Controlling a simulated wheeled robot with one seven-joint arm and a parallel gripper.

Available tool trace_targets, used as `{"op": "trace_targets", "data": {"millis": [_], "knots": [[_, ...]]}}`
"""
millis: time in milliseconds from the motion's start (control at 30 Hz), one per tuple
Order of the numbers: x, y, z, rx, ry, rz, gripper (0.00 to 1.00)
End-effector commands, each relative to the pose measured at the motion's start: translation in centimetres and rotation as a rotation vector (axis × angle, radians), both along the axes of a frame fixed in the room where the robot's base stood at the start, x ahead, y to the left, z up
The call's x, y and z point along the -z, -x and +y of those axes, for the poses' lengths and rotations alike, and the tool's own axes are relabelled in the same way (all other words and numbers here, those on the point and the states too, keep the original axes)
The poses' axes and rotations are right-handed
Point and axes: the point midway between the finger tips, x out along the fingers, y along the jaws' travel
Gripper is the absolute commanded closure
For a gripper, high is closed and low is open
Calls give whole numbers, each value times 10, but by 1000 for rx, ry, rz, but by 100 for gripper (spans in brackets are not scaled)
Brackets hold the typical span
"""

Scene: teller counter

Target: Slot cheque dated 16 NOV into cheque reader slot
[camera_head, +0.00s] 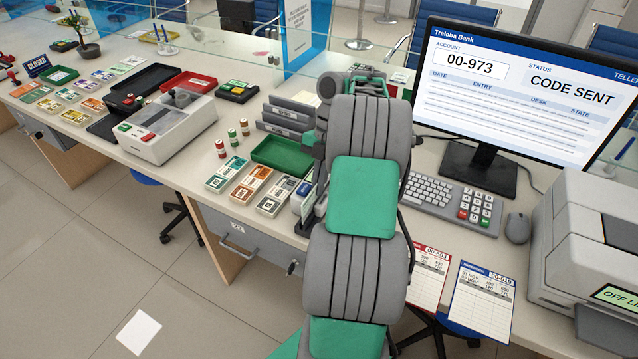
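My arm rises through the middle of the view and covers part of the counter (420,295). My gripper is not clearly visible; it seems hidden behind the arm. I cannot make out a cheque dated 16 NOV. A small upright holder with white and blue cards (303,199) stands just left of the arm, partly covered by it; its print is too small to read. A light grey desk machine (168,127) with red and green buttons stands on the left counter. I cannot tell whether it is the cheque reader, and no cheque slot is clearly visible.
A monitor (530,85) reads "CODE SENT", with a keyboard (440,192) and mouse (518,228) before it. A grey printer-like machine (590,245) is at right. Two printed sheets (428,280) (483,300) lie at the front edge. Banknote bundles (250,185) and a green tray (283,155) lie left of my arm.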

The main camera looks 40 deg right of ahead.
Motion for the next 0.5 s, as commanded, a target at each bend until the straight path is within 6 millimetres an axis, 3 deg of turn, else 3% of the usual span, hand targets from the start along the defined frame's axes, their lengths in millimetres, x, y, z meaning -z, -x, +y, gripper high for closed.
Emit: {"op": "trace_targets", "data": {"millis": [400,500], "knots": [[6,0,0,0,0,0,100],[6,0,0,0,0,0,90]]}}
